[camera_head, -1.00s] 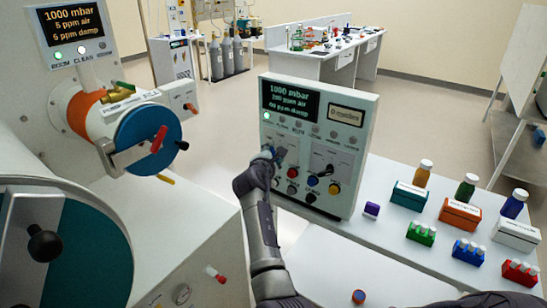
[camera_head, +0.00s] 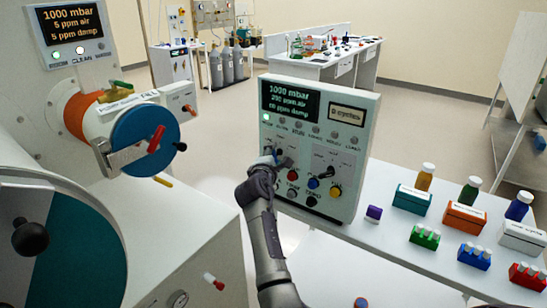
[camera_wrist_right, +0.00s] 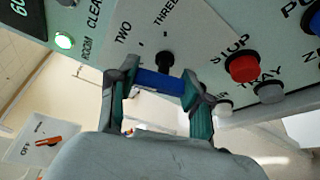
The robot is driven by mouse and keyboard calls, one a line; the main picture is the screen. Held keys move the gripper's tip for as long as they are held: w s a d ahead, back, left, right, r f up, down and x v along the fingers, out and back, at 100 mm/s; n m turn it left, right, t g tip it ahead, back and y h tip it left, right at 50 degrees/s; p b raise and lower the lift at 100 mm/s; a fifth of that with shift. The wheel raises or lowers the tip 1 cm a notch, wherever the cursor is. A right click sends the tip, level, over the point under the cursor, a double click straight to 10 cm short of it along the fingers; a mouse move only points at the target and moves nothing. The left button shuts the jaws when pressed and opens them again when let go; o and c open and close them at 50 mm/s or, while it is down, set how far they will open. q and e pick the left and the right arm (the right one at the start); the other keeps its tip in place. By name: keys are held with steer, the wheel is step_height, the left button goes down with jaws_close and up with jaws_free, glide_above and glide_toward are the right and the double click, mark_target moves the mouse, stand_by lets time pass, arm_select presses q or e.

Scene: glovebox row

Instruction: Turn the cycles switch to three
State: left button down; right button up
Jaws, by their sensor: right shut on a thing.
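My right gripper (camera_head: 272,160) is at the panel's left switch. Its fingers (camera_wrist_right: 160,84) are shut, with a blue bar held between the tips just below the dark knob. The gripper hides part of the switch in the head view, so its exact setting is unclear. The small display (camera_head: 347,115) appears to read 0 cycles. My left gripper is not in view.
A red STOP button (camera_wrist_right: 241,67) sits close beside the switch. A second black switch (camera_head: 326,172) and coloured buttons are nearby. Bottles, boxes and vial racks (camera_head: 423,237) stand on the bench to the right. The glovebox with its blue round door (camera_head: 145,140) is at left.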

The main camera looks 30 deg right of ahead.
steer(key=o, duration=1.2)
steer(key=shift+d, duration=0.1)
